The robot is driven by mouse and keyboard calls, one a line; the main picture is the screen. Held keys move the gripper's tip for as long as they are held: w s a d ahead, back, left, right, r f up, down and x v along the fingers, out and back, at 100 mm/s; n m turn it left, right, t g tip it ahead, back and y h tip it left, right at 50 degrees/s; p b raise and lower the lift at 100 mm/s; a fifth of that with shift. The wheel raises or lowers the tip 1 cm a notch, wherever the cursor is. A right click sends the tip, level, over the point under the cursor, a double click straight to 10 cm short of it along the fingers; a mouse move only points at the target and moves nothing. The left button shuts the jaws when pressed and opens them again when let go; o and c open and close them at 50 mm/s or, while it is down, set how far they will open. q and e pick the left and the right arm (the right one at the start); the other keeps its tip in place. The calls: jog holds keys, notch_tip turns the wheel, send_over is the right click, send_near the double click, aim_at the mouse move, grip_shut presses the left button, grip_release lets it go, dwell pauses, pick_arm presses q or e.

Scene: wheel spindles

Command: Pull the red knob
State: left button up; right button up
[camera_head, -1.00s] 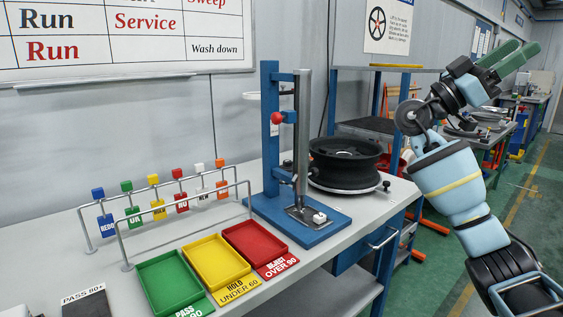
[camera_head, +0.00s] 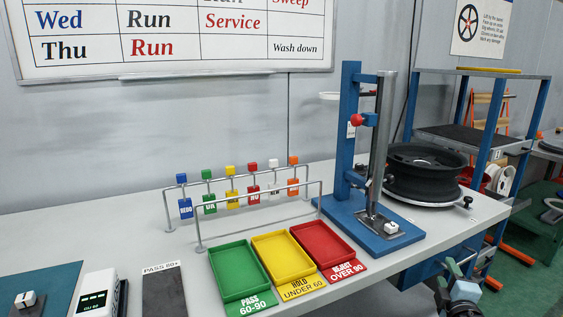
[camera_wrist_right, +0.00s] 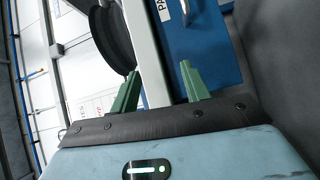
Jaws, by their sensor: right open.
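The red knob (camera_head: 356,119) is a small ball on the blue upright stand (camera_head: 350,95) near the right end of the bench, beside a grey vertical column. My right gripper (camera_head: 457,268) is low at the bottom right of the head view, in front of the bench edge and well below and apart from the knob. In the right wrist view its two green fingers (camera_wrist_right: 160,70) are spread with nothing held between them. The knob does not show in the right wrist view. My left gripper is not in view.
A black wheel rim (camera_head: 423,170) sits right of the stand. Green (camera_head: 240,269), yellow (camera_head: 284,258) and red (camera_head: 322,244) trays lie in front, with a tag rack (camera_head: 262,208) behind them. A blue drawer (camera_wrist_right: 205,50) is under the bench.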

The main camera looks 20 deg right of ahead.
jog(key=s+a+f+n+g+y, duration=0.1)
jog(key=s+a+f+g+y, duration=0.3)
jog(key=s+f, duration=0.5)
jog(key=s+a+f+n+g+y, duration=0.1)
jog(key=s+a+f+y, duration=0.2)
jog(key=s+a+f, duration=0.65)
jog(key=s+a+f+m+g+y, duration=0.1)
jog(key=s+a+f+g+y, duration=0.2)
jog(key=s, duration=0.6)
jog(key=s+a+f+g+y, duration=0.2)
jog(key=s+a+f, duration=0.25)
jog(key=s, duration=0.45)
jog(key=s+a+f+m+t, duration=0.2)
jog(key=a+m, duration=0.7)
jog(key=a, duration=0.7)
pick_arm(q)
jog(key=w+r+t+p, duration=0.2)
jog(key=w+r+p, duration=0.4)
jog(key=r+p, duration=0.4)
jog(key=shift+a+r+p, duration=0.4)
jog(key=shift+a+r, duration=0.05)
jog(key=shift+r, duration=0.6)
pick_arm(e)
jog(key=w+r+t, duration=0.2)
jog(key=w+r, duration=0.4)
jog(key=r, duration=0.6)
jog(key=shift+r, duration=0.2)
jog(key=shift+w+f, duration=0.1)
